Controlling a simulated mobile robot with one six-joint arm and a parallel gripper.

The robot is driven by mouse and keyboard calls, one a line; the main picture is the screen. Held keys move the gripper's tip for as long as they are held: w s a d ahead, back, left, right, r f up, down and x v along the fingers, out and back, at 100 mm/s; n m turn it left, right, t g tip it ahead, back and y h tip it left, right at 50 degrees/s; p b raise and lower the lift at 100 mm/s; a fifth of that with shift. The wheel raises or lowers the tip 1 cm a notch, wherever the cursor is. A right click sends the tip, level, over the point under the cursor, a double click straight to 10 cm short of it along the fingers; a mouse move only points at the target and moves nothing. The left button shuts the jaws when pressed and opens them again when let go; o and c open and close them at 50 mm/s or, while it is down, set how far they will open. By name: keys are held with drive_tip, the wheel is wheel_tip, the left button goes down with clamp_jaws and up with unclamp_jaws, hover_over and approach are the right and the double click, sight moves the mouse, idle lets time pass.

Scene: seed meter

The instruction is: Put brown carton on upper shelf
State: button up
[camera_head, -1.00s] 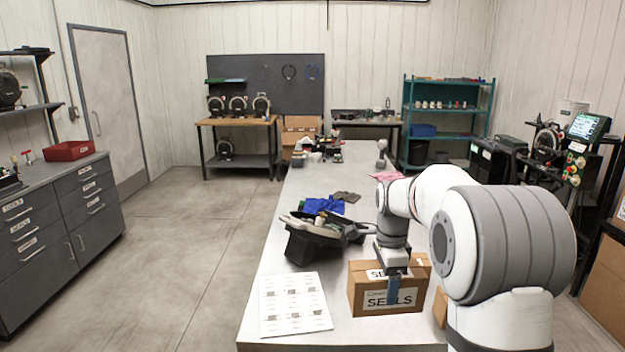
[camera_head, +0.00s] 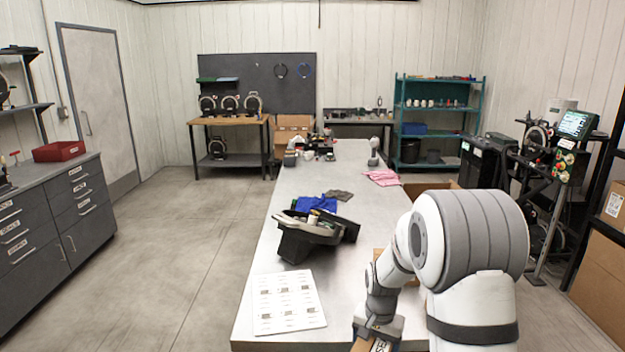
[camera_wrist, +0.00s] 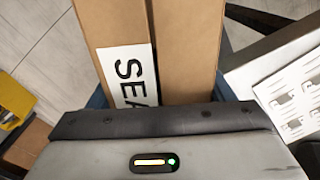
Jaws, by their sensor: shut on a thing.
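The brown carton (camera_head: 366,346) is at the bottom edge of the head view, mostly cut off by the frame. My gripper (camera_head: 378,335) is shut on it from above. In the wrist view the carton (camera_wrist: 190,50) extends away from my gripper, with a white label reading "SEA". Its underside and far end are out of sight. A teal shelf unit (camera_head: 398,105) stands at the back right with small items on its boards. A dark wall shelf (camera_head: 25,110) is at the left. The frames do not tell which shelf is the task's.
The metal table (camera_head: 240,300) carries a printed sheet (camera_head: 287,302), a black tray of parts (camera_head: 300,247), a blue cloth (camera_head: 318,204) and a pink cloth (camera_head: 382,177). Another cardboard box (camera_head: 415,188) shows behind my arm. Open floor (camera_head: 190,240) lies left of the table.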

drive_tip(key=f+n, duration=0.1)
drive_tip(key=f, duration=0.1)
drive_tip(key=s+f+n, duration=0.1)
drive_tip(key=f+n, duration=0.1)
drive_tip(key=f, duration=0.1)
drive_tip(key=s+f+n, duration=0.1)
drive_tip(key=f+n, duration=0.1)
drive_tip(key=shift+s+f, duration=0.1)
drive_tip(key=shift+f, duration=0.15)
wheel_tip(320, 180, down, 10)
drive_tip(key=b, duration=1)
drive_tip(key=shift+f+n, duration=0.25)
drive_tip(key=shift+n, duration=0.05)
drive_tip(key=shift+a, duration=0.15)
